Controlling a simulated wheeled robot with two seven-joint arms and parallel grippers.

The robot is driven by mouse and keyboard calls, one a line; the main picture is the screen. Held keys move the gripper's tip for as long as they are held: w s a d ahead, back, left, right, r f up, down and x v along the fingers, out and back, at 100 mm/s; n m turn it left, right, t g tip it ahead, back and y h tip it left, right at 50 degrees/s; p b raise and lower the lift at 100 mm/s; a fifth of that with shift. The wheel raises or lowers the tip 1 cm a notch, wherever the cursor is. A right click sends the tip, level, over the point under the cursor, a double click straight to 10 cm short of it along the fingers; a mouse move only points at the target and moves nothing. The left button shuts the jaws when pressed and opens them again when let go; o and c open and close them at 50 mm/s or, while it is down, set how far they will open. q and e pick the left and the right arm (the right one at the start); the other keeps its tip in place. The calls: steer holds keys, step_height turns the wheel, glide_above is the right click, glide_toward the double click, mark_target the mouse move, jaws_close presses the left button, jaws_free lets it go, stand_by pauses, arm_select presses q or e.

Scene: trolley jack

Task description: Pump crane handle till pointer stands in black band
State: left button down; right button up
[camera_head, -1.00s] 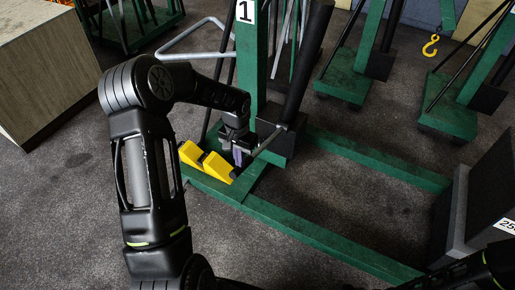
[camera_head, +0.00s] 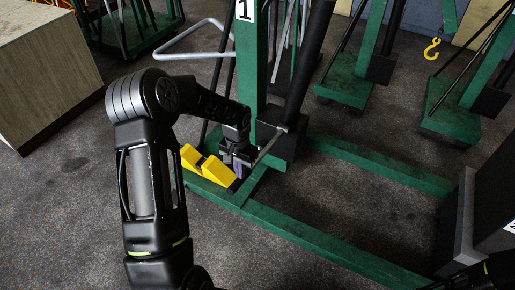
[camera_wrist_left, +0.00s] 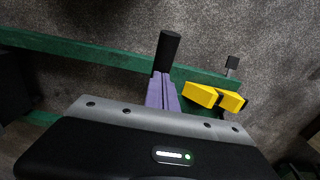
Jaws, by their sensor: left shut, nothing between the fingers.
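The green crane (camera_head: 247,75) marked 1 stands at the centre of the head view. Its thin grey pump handle (camera_head: 268,147) slopes down to the left from the black cylinder's foot. My left gripper (camera_head: 236,172) is shut at the handle's lower end. In the left wrist view its purple fingers (camera_wrist_left: 162,93) are together, with the handle's black grip (camera_wrist_left: 168,50) just past their tips. Nothing shows between the fingers; whether they touch the grip I cannot tell. The pointer and the black band cannot be made out. My right gripper is out of view.
Yellow wedge-shaped pieces (camera_head: 206,164) sit on the crane base beside my left gripper. Green base legs (camera_head: 325,245) run right toward a dark slab (camera_head: 490,195). Other green cranes (camera_head: 345,85) stand behind. A wooden box (camera_head: 45,75) is at far left.

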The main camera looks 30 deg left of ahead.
arm_select(q)
step_height(320, 180, up, 9)
steer(key=p, duration=0.5)
steer(key=shift+d+f, duration=0.1)
steer(key=shift+f, duration=0.05)
stand_by(0.8)
